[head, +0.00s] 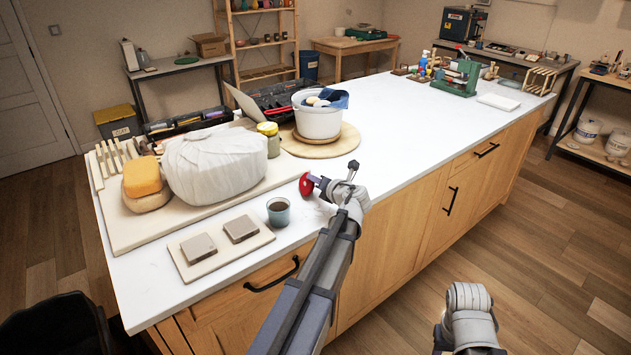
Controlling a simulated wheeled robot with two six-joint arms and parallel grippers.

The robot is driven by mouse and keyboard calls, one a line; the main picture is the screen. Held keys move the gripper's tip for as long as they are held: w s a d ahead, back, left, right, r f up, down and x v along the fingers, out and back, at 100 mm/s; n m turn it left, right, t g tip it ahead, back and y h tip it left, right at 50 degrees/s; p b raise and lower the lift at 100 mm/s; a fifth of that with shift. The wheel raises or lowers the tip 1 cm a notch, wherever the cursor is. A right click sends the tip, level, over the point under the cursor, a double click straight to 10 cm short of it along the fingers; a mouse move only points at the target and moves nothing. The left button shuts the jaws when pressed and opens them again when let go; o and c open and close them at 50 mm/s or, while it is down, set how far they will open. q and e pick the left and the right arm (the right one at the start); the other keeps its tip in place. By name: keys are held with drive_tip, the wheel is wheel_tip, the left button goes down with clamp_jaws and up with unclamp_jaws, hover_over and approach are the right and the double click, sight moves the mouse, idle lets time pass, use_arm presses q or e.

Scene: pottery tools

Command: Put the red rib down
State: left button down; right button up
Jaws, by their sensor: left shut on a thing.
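The red rib (306,184) is a small, rounded red piece above the near part of the white worktop, to the right of the blue-grey cup. My left gripper (319,184) is shut on it, at the rib's right side. Whether the rib touches the worktop cannot be told. My right wrist (468,302) shows at the lower right, over the floor and apart from the table; its jaws cannot be made out.
A cup (278,211) of dark liquid and a board (195,267) with two square tiles stand left of the rib. Behind are a cloth-wrapped lump (215,163), a yellow sponge (142,177) and a white bucket (317,120) on a round board.

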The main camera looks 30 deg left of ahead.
use_arm(q)
drive_tip(key=shift+f, duration=0.25)
drive_tip(key=c, duration=0.9)
unclamp_jaws()
drive_tip(key=shift+r, duration=0.35)
drive_tip(key=shift+s+d+r+p, duration=0.15)
drive_tip(key=shift+d+r+p, duration=0.1)
drive_tip(key=shift+p, duration=0.25)
drive_tip(key=p+v, duration=0.3)
drive_tip(key=v, duration=0.8)
drive_tip(key=shift+s+d+f, duration=0.1)
drive_tip(key=shift+d, duration=0.05)
